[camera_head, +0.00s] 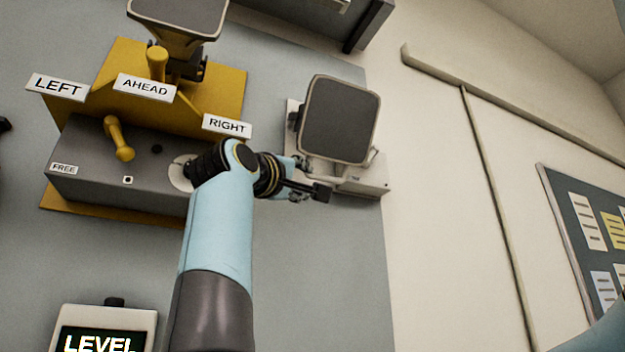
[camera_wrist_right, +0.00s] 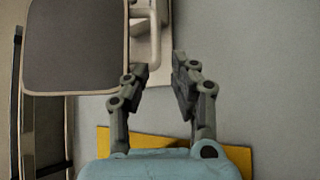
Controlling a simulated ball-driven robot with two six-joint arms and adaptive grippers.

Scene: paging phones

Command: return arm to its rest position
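My right arm (camera_head: 218,240) rises from the bottom of the head view and bends to the right near the middle. My right gripper (camera_head: 312,191) is at its end, in front of the lower edge of a pale device with a dark screen. In the right wrist view, the two fingers of the right gripper (camera_wrist_right: 158,88) stand apart with nothing between them. The dark screen (camera_wrist_right: 75,45) is up and left of the fingers there. I cannot tell whether the gripper touches the device. My left gripper is not in view.
The screened device (camera_head: 340,120) stands close to the right gripper. A grey box (camera_head: 85,165) marked FREE has a yellow lever (camera_head: 118,140). Behind it is a yellow stand (camera_head: 225,95) with LEFT, AHEAD and RIGHT signs. A LEVEL display (camera_head: 105,335) is at lower left. Grey surface (camera_head: 325,270) is clear.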

